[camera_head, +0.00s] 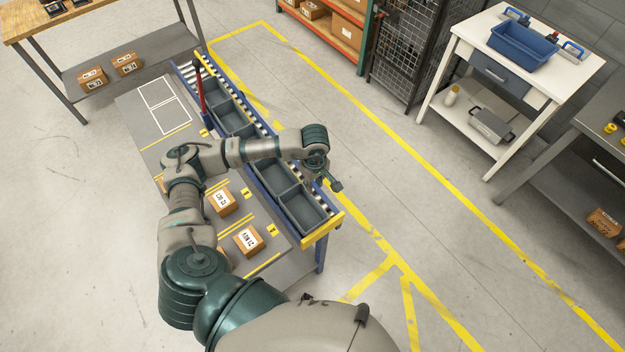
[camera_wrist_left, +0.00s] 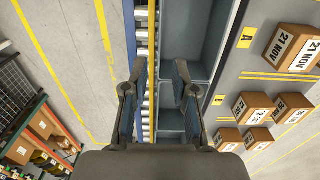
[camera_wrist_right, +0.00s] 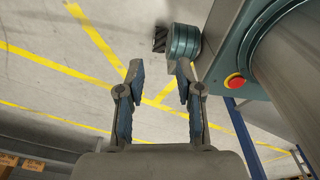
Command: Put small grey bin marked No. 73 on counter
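Several small grey bins sit in a row on the roller conveyor (camera_head: 334,217); the nearest bin (camera_head: 302,212) is at its front end. I cannot read a No. 73 mark on any of them. The grey counter (camera_head: 137,112) runs alongside, to the left of the conveyor. My left gripper (camera_head: 325,180) is over the conveyor's right side, near the front bins. In the left wrist view it is open (camera_wrist_left: 163,75), above the rollers and the edge of a grey bin (camera_wrist_left: 185,35), with nothing held. My right gripper (camera_wrist_right: 159,75) is open and empty over floor.
Dated cardboard boxes (camera_head: 246,240) stand on the counter's near half; white outlined rectangles (camera_head: 163,92) at its far end are bare. A red upright part (camera_head: 200,88) rises beside the conveyor. A white table (camera_head: 575,75) with a blue bin (camera_head: 522,47) stands far right.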

